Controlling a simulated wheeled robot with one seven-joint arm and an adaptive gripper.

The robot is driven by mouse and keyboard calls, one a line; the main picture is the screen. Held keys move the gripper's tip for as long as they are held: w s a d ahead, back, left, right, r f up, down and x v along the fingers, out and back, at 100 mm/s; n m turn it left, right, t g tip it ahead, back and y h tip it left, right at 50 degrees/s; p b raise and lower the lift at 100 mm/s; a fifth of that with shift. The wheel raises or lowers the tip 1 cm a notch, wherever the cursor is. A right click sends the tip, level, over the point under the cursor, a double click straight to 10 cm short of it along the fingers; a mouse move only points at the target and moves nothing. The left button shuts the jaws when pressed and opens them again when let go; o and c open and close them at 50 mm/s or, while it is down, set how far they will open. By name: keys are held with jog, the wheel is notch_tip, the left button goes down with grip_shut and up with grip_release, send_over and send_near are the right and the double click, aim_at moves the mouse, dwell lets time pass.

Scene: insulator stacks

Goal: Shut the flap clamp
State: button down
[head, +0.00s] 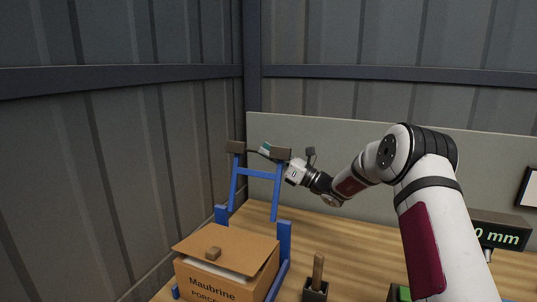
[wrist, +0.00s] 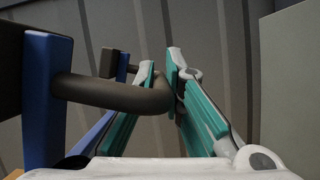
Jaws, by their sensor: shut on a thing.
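The flap clamp's blue flap (head: 257,174) stands raised, nearly upright, above the back of its blue base frame (head: 284,240) in the head view. Dark blocks (head: 236,147) cap its two upper ends. A dark curved handle bar (wrist: 115,93) runs from the blue flap side (wrist: 44,95) in the wrist view. My gripper (head: 267,150) is at the top of the flap. The exact contact is partly hidden by the bar.
A wooden-handled tool (head: 318,270) stands in a dark holder to the right. A readout (head: 497,235) is at far right. Corrugated walls (head: 120,180) close in behind and left.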

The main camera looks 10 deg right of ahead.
aim_at(259, 174)
jog(key=s+a+r+n+g, duration=0.1)
jog(key=s+n, duration=0.1)
jog(key=s+a+r+n+g+y+p, duration=0.1)
jog(key=s+n, duration=0.1)
jog(key=s+a+r+n+y+p, duration=0.1)
jog(key=s+a+n, duration=0.1)
jog(key=shift+a+r+n+g, duration=0.1)
jog(key=shift+r+n+g, duration=0.05)
jog(key=shift+n+g, duration=0.2)
jog(key=s+a+f+n+g+p, duration=0.2)
jog(key=s+a+f+n, duration=0.1)
jog(key=s+a+n, duration=0.1)
jog(key=s+a+f+n+g+h+p, duration=0.1)
jog(key=s+a+f+n+g+p, duration=0.2)
jog(key=s+n, duration=0.4)
jog(key=s+a+f+n+g+p, duration=0.2)
jog(key=s+a+f+n+p, duration=0.1)
jog(key=s+a+f+n, duration=0.1)
jog(key=shift+s+a+f+n, duration=0.2)
jog(key=shift+s+a+n, duration=0.2)
jog(key=shift+s+n, duration=0.25)
jog(key=shift+s+a+f+n, duration=0.15)
jog(key=shift+s+a+n, duration=0.25)
jog(key=shift+n, duration=0.4)
jog(key=shift+s+a+f, duration=0.15)
jog(key=shift+s+f, duration=0.15)
jog(key=shift+f, duration=0.5)
jog(key=c, duration=1.7)
grip_release()
